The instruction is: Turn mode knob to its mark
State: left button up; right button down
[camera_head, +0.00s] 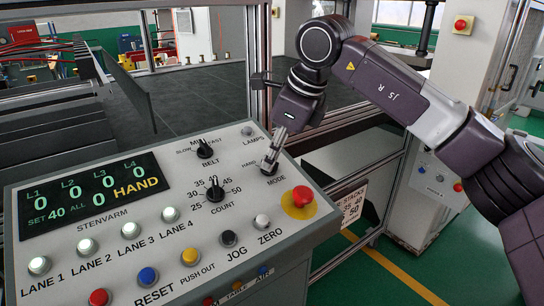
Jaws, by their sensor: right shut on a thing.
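The mode knob (268,166) is a dark knob at the right of the sloped grey control panel (150,250), above the label MODE. The word HAND stands at its upper left. My right gripper (273,152) reaches down from above and is shut on the mode knob, whose upper part is partly hidden by the fingers. The knob's exact pointer direction is hard to tell. The display (92,192) reads HAND in yellow. My left gripper is not in view.
A red emergency button (302,196) sits just right of the mode knob. The belt knob (205,149) and count knob (215,190) are to the left. A lamps button (247,131) is above left. A metal frame post (258,60) stands behind the panel.

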jog(key=c, duration=2)
grip_release()
jog(key=shift+w+a, duration=0.1)
jog(key=shift+a, duration=0.05)
jog(key=shift+c, duration=0.2)
jog(key=v, duration=1.2)
